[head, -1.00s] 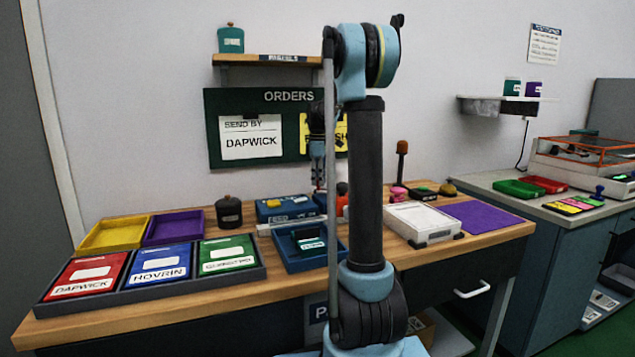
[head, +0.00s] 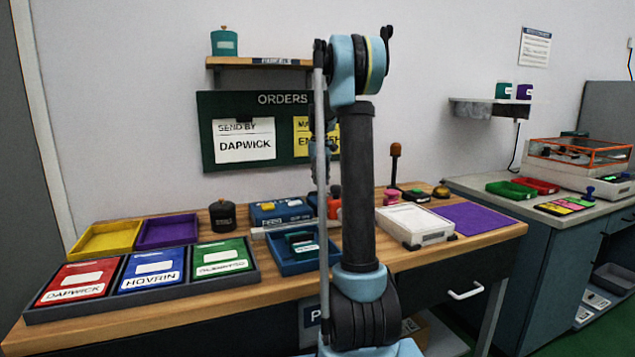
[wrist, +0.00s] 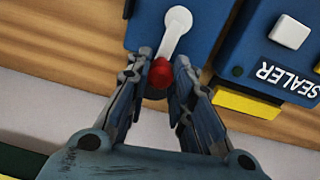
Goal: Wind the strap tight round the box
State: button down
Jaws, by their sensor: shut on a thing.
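In the wrist view my gripper (wrist: 160,88) is shut on the red knob (wrist: 161,73) at the end of a white crank arm (wrist: 176,34). The crank is mounted on a blue machine (wrist: 215,22), and its arm points from the pivot down toward my fingers. Next to it is a blue unit marked SEALER (wrist: 263,45) with a white button (wrist: 292,33). In the head view my arm hides most of the gripper and the crank. I cannot make out the strap or the box being wrapped in either view.
On the bench stand a blue tray (head: 284,262) with a dark item, and a blue unit (head: 284,214) behind it. A white flat case (head: 412,222) and a purple mat (head: 482,217) lie right. Red, blue and green labelled bins (head: 150,268) fill the left.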

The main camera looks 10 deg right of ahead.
jog(key=d+m, duration=0.1)
jog(key=m, duration=0.2)
jog(key=shift+w+d+m, duration=0.1)
jog(key=shift+d+m, duration=0.3)
jog(key=m, duration=0.1)
jog(key=d+m, duration=0.1)
jog(key=m, duration=0.1)
jog(key=shift+s+d+m, duration=0.3)
jog(key=m, duration=0.1)
jog(key=s+d+m, duration=0.1)
jog(key=m, duration=0.2)
jog(key=shift+s+d+m, duration=0.2)
jog(key=shift+d+m, duration=0.1)
jog(key=shift+s+d+m, duration=0.2)
jog(key=shift+s+m, duration=0.15)
jog(key=shift+m, duration=0.5)
jog(key=shift+s+d+m, duration=0.15)
jog(key=shift+s+m, duration=0.2)
jog(key=shift+m, duration=0.5)
jog(key=c, duration=1.4)
grip_release()
jog(key=shift+o, duration=0.2)
